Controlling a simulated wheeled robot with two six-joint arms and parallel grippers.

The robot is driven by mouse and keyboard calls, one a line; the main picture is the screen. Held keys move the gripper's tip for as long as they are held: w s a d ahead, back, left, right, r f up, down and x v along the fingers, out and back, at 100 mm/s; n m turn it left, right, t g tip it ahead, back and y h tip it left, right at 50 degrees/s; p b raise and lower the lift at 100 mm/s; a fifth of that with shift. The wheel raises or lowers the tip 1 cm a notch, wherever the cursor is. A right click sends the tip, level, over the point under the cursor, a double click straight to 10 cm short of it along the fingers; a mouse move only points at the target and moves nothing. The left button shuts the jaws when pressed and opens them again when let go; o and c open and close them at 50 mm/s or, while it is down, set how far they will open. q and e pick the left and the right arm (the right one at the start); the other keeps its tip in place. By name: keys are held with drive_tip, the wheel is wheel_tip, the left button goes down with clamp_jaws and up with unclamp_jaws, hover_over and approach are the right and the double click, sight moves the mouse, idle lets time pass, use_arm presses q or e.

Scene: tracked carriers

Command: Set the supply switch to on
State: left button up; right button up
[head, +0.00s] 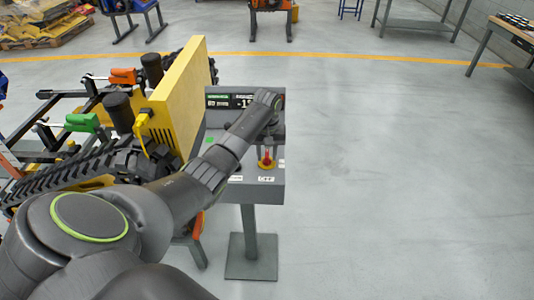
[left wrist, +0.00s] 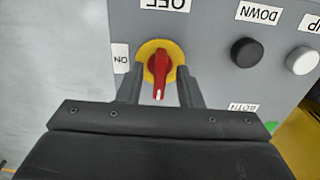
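The supply switch is a red knob on a round yellow plate on the grey control box, seen in the head view (head: 267,160) and the left wrist view (left wrist: 159,66). In the wrist view its white mark is at the knob's lower end, pointing away from the OFF label (left wrist: 165,5). The ON label (left wrist: 120,57) is left of the plate. My left gripper (left wrist: 160,78) is open, one finger on each side of the knob, with gaps visible between fingers and knob. In the head view its fingers are mostly hidden by the arm. My right gripper is not seen.
The control box (head: 240,190) stands on a post with a flat foot (head: 252,256). Black (left wrist: 245,52) and white (left wrist: 301,60) buttons sit beside the switch. A yellow panel (head: 184,92) on a black frame stands to the left. The floor to the right is clear.

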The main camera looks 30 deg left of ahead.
use_arm(q)
drive_tip(key=shift+f, duration=0.25)
clamp_jaws()
